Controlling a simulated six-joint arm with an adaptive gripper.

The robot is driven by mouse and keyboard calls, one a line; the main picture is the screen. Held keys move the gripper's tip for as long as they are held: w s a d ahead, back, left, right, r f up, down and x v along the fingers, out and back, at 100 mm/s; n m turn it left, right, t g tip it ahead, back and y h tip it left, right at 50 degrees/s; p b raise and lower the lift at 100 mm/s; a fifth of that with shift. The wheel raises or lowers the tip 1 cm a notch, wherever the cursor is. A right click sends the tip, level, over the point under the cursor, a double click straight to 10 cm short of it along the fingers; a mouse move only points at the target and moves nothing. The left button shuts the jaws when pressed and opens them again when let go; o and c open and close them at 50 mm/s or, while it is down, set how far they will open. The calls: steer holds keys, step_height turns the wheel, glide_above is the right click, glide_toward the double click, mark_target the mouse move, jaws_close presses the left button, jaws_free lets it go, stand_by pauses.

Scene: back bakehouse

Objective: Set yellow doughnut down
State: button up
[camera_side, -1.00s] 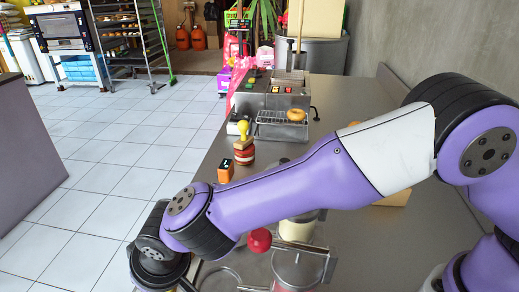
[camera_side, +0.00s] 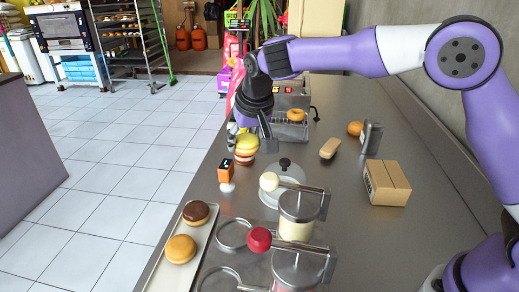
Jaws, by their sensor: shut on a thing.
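My gripper (camera_side: 251,127) points down at the far left of the steel counter, its fingers partly hidden by the wrist. It is shut on the yellow doughnut (camera_side: 245,140), which shows just under the fingers. The doughnut overlaps a red-and-white banded piece (camera_side: 245,153) in this view. I cannot tell whether it touches that piece. A white tray (camera_side: 206,246) at the front left holds a chocolate-topped doughnut (camera_side: 196,213) and an orange-yellow doughnut (camera_side: 180,249).
An orange timer (camera_side: 225,171) stands close in front of my gripper. Behind is a fryer with a plain doughnut (camera_side: 296,116) on its rack. Jars with lids (camera_side: 298,219), a cardboard box (camera_side: 387,184) and a grey device (camera_side: 371,139) stand to the right.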

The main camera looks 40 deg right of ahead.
steer(key=d+m, duration=0.2)
steer(key=d, duration=0.5)
glide_above(287, 154)
steer(key=s, duration=0.1)
steer(key=shift+h, duration=0.3)
steer(key=f, duration=0.6)
steer(key=shift+s+a+f, duration=0.15)
steer(key=shift+a+f, duration=0.05)
steer(key=shift+f, duration=0.15)
steer(key=shift+d+f, duration=0.1)
steer(key=shift+f, duration=2)
steer(key=o, duration=0.9)
steer(key=shift+f, duration=0.15)
steer(key=shift+c, duration=0.2)
